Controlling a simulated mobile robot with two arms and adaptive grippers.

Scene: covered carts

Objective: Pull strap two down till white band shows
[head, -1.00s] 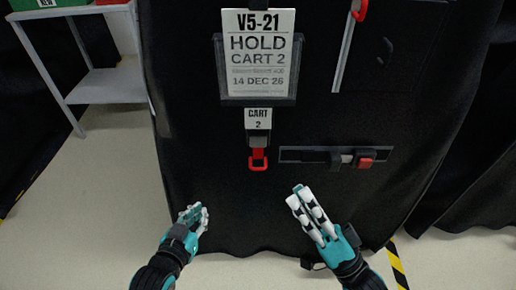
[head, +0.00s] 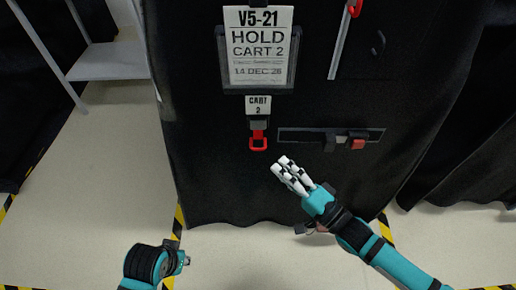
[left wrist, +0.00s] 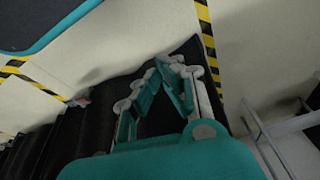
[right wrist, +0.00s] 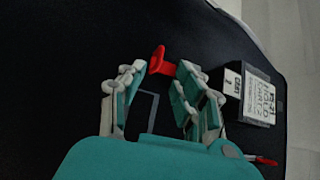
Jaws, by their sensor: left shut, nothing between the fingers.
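The strap labelled "CART 2" hangs on the black cover and ends in a red loop (head: 258,142). Its white tag (head: 258,105) sits above the loop; I make out no separate white band. My right gripper (head: 284,168) is just below and right of the loop, apart from it. In the right wrist view the gripper (right wrist: 162,78) is open and empty, with the red loop (right wrist: 161,61) ahead of the gap between its fingertips. My left gripper (left wrist: 168,64) is shut and empty in the left wrist view, low and away from the strap; the head view barely shows it.
A sign holder reading "HOLD CART 2" (head: 257,47) hangs above the tag. A dark bar with a red block (head: 358,143) lies right of the loop. Another red piece (head: 354,8) is at the top. A grey shelf (head: 108,61) stands left. Yellow-black tape marks the floor.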

